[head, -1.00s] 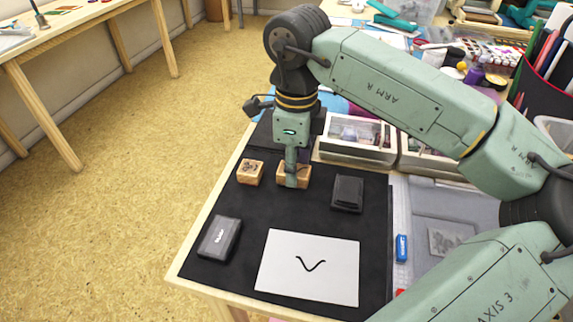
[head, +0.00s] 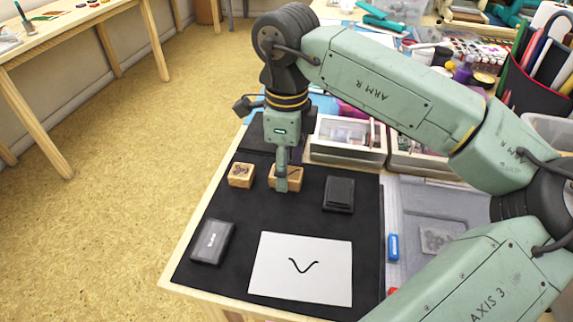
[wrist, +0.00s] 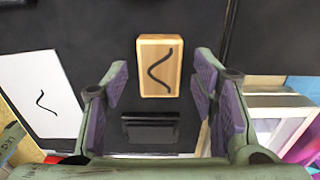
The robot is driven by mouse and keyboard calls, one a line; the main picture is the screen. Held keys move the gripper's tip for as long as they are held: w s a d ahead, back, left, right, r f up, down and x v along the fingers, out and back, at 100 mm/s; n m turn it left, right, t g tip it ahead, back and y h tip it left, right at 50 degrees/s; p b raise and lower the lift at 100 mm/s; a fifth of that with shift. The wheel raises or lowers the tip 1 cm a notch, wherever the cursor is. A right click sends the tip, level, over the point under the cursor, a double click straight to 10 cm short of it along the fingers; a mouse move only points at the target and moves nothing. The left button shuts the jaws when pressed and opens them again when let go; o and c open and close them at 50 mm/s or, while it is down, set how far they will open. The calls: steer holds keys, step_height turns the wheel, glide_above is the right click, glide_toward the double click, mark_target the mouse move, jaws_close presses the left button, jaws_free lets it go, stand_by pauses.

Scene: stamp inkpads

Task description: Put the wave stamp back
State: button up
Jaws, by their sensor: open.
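The wave stamp (head: 293,183) is a light wooden block standing on the black mat (head: 250,220). Its top with a dark wavy line shows in the wrist view (wrist: 159,66). My gripper (head: 281,185) is above and in front of it in the head view, hiding its middle. In the wrist view my gripper (wrist: 160,84) is open, its purple-padded fingers apart on either side, with the stamp lying beyond and between them. I see no contact. White paper (head: 285,280) bearing a black wave print lies nearer the front of the mat.
Another wooden stamp (head: 241,175) stands just left of the wave stamp. A black inkpad (head: 339,194) is to the right, also in the wrist view (wrist: 150,127). A closed dark inkpad case (head: 212,242) lies front left. A compartment box (head: 346,140) stands behind the mat.

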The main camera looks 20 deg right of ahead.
step_height(320, 180, up, 12)
steer(key=shift+f, duration=0.15)
